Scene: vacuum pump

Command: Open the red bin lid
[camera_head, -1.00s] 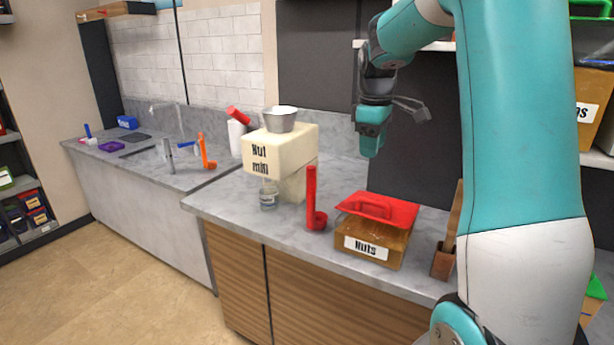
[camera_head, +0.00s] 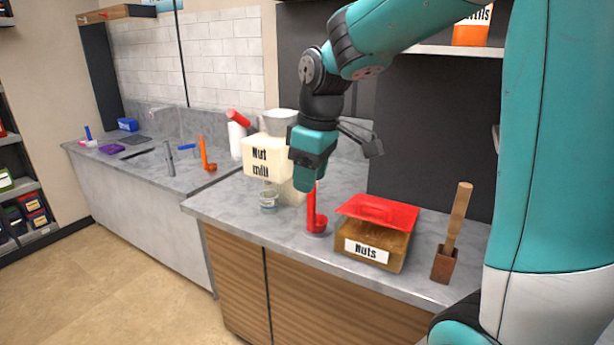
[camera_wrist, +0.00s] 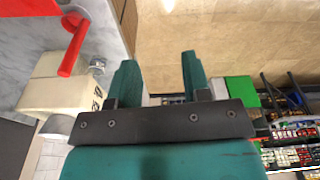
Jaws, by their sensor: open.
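The red bin lid (camera_head: 378,211) sits on the brown bin (camera_head: 399,249) labelled "Nuts" on the grey counter. The lid looks slightly tilted, and I cannot tell whether it is fully seated. My gripper (camera_head: 306,185) is above the counter, to the left of and higher than the lid, in front of the nut mill. In the wrist view my gripper (camera_wrist: 157,75) shows two separated teal fingers with nothing between them. The bin and its lid do not show clearly in the wrist view.
A wooden-handled tool (camera_head: 449,244) stands right of the bin.

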